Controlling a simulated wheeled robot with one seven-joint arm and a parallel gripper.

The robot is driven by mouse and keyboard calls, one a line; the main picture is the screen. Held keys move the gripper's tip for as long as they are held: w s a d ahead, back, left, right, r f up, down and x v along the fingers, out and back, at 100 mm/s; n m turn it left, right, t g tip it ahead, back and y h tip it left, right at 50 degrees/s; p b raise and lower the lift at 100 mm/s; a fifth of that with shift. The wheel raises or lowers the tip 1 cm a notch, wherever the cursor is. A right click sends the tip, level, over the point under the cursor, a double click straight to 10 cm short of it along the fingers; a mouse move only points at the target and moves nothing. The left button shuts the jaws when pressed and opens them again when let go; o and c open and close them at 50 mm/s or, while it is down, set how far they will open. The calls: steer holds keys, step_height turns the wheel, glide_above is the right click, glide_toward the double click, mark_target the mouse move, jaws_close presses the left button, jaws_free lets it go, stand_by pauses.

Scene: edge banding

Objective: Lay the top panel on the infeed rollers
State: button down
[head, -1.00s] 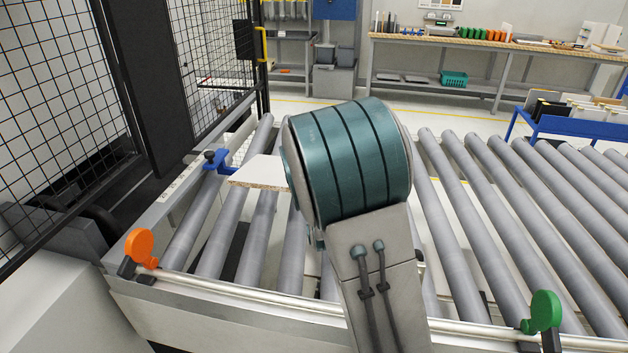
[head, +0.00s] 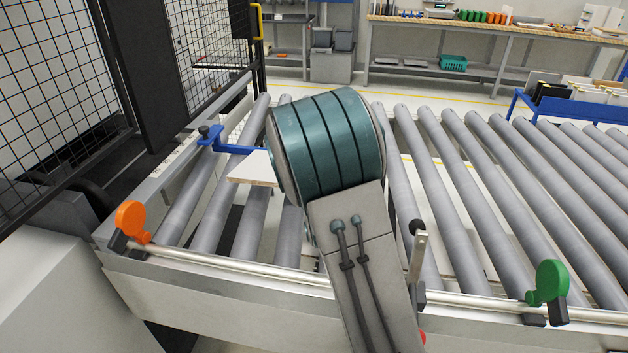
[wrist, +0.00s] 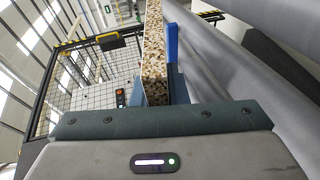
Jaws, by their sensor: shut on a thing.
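The top panel (head: 252,168) is a white board with a speckled chipboard edge. In the head view its left end shows past my arm, over the left infeed rollers (head: 209,212); the rest is hidden. I cannot tell whether it touches the rollers. In the wrist view the panel's chipboard edge (wrist: 155,55) runs up from my gripper (wrist: 158,100), which is shut on it. In the head view my arm hides the gripper. A blue stop arm (head: 235,148) lies just beyond the panel's far edge.
An orange disc (head: 131,220) and a green disc (head: 551,281) stand at the conveyor's front rail (head: 240,268). A mesh fence (head: 50,90) rises at the left. The rollers to the right (head: 505,200) are bare. A blue rack of boards (head: 565,112) stands behind.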

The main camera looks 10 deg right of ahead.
step_height(320, 180, down, 5)
steer(key=b, duration=0.5)
steer(key=shift+f, duration=0.1)
steer(key=shift+c, duration=2)
jaws_free()
